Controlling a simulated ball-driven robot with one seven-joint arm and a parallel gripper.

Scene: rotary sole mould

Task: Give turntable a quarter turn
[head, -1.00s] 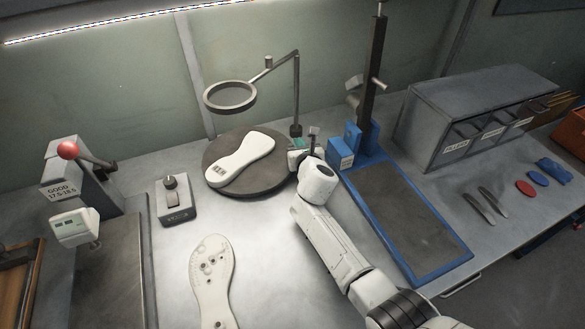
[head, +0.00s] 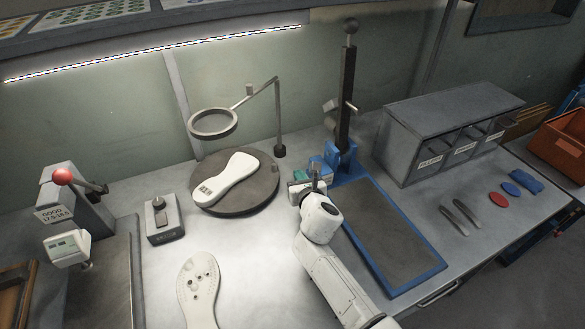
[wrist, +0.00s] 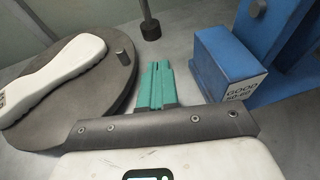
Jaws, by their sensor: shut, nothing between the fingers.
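The turntable (head: 262,193) is a dark round disc on the bench, left of my gripper in the head view. My gripper (head: 305,174) is just right of the disc. In the wrist view its green fingers (wrist: 157,84) are together, with nothing between them, and look apart from the disc's rim.
A ring lamp (head: 213,123) on a post stands behind the disc. A blue block (wrist: 228,65) marked GOOD and a blue-framed press (head: 340,155) stand close on the right. A sole plate (head: 198,285) lies in front. A control box (head: 163,220) sits left.

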